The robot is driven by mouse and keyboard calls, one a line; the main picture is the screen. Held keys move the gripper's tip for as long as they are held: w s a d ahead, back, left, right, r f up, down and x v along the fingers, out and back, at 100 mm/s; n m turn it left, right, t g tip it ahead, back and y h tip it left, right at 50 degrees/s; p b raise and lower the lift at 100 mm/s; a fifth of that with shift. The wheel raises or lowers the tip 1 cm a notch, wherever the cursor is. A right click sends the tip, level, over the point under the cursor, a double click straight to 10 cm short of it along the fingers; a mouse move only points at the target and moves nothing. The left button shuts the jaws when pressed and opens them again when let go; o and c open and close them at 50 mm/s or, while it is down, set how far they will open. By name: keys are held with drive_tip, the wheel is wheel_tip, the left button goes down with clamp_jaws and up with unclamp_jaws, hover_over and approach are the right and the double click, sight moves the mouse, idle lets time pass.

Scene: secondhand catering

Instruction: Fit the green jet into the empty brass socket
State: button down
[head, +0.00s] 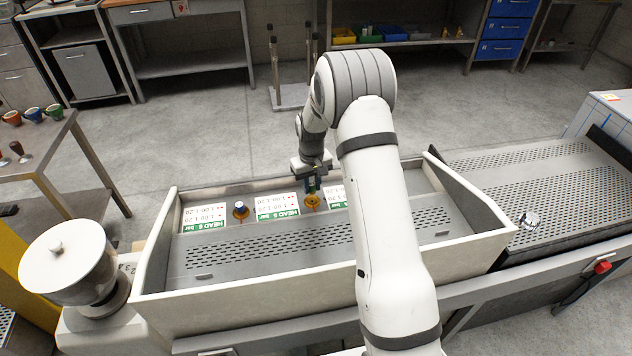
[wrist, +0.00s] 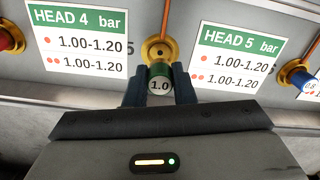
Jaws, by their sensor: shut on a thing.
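My gripper (wrist: 160,92) is shut on the green jet (wrist: 159,78), which has a green band and a pale face marked 1.0. The empty brass socket (wrist: 160,46) is just above the jet in the wrist view, between the HEAD 4 and HEAD 5 labels. Its dark centre hole shows, and the jet overlaps its lower rim in the picture. I cannot tell whether they touch. In the head view my gripper (head: 313,183) is over the brass socket (head: 312,203), and the jet is largely hidden between the fingers.
A blue jet marked 0.8 (wrist: 308,84) sits in the brass socket to the right, and a red jet (wrist: 7,40) sits at the left edge. A perforated tray (head: 290,244) with raised walls lies in front. Cups (head: 33,114) stand on a side table.

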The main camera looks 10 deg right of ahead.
sight(312, 192)
drive_tip(key=shift+f+b, duration=1)
drive_tip(key=shift+f, duration=0.8)
drive_tip(key=c, duration=1.1)
unclamp_jaws()
drive_tip(key=shift+c, duration=0.2)
drive_tip(key=shift+f, duration=0.1)
wheel_tip(312, 192, up, 8)
drive_tip(key=shift+f, duration=0.1)
wheel_tip(312, 192, up, 7)
drive_tip(key=p, duration=0.4)
